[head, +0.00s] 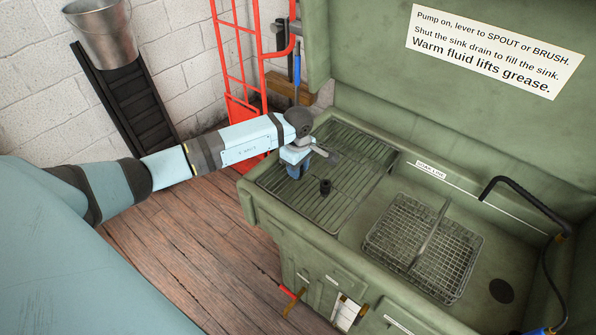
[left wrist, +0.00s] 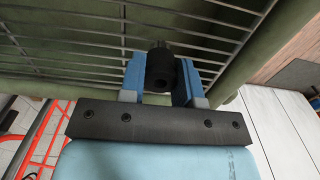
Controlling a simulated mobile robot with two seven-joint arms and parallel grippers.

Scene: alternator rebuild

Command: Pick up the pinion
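The pinion (head: 325,187) is a small dark cylinder standing on the wire rack at the left of the green sink. My left gripper (head: 298,172) is just left of it in the head view, with blue fingers pointing down, and a gap shows between them and the pinion. The gripper is open and holds nothing. My right gripper is not in view.
The wire rack (head: 272,183) lies inside the green washer's rim (head: 300,219). A wire basket (head: 424,248) sits in the sink to the right, near a drain (head: 501,291) and a black spout (head: 515,205). A red hand truck (head: 238,75) stands behind my left arm.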

